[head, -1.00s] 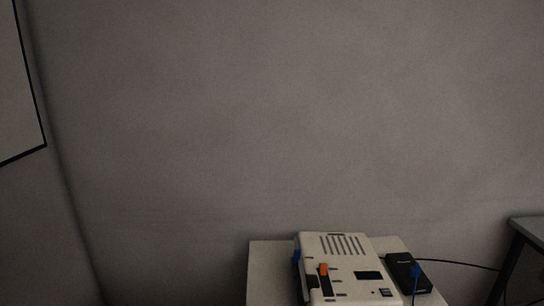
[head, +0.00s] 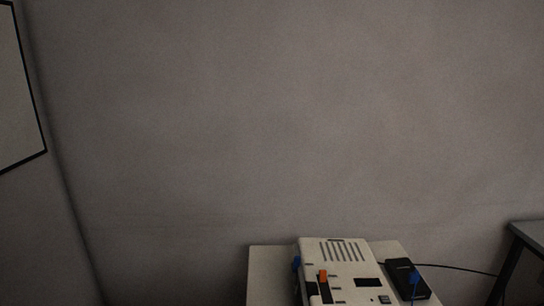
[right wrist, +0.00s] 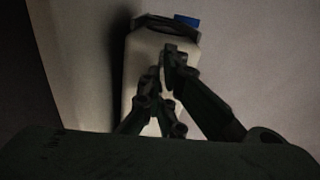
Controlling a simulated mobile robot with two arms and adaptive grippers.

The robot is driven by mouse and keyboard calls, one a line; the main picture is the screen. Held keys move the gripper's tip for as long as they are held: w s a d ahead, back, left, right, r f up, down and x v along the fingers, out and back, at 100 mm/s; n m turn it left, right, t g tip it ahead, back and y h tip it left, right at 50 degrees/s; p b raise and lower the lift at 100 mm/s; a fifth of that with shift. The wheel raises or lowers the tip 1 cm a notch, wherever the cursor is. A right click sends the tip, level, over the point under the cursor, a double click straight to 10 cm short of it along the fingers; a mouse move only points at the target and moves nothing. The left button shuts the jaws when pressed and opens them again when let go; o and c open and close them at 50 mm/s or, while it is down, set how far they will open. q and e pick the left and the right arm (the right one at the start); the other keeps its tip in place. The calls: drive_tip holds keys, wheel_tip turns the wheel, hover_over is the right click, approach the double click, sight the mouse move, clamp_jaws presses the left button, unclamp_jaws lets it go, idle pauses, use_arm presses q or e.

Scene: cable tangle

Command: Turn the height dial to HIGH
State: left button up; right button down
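A pale device (head: 347,254) with vent slots, an orange slider (head: 323,276), a dark window (head: 367,282) and a small switch (head: 384,299) sits at the bottom of the head view. A blue part (head: 296,264) sticks out at its left side; I cannot tell if it is the height dial, and no HIGH label is readable. In the right wrist view my dark right gripper (right wrist: 165,62) has its fingertips close together, seemingly shut, in front of a pale body (right wrist: 136,75) with a dark end and a blue piece (right wrist: 187,20). My left gripper is not in view.
The device stands on a pale table (head: 268,268). A black box (head: 407,277) with a blue plug (head: 415,278) and dark cable (head: 458,267) lies to its right. A dark-legged table (head: 526,232) is at the right edge.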

drive_tip(key=shift+r, duration=0.3)
idle(0.4)
drive_tip(key=shift+s+a, duration=0.1)
drive_tip(key=shift+a, duration=0.05)
drive_tip(key=s, duration=0.6)
drive_tip(key=shift+f, duration=0.1)
drive_tip(key=shift+f, duration=0.1)
drive_tip(key=shift+w+d+f+n+b, duration=0.2)
drive_tip(key=shift+w+f+n+b, duration=0.4)
drive_tip(key=shift+w+n, duration=0.4)
drive_tip(key=shift+w+d+f+n+b, duration=0.2)
drive_tip(key=shift+w+f+n+b, duration=0.4)
drive_tip(key=shift+w+n, duration=0.4)
drive_tip(key=shift+w+d+f+n+b, duration=0.2)
drive_tip(key=shift+w+f+n+b, duration=0.4)
drive_tip(key=shift+w+n, duration=0.35)
drive_tip(key=shift+r, duration=0.1)
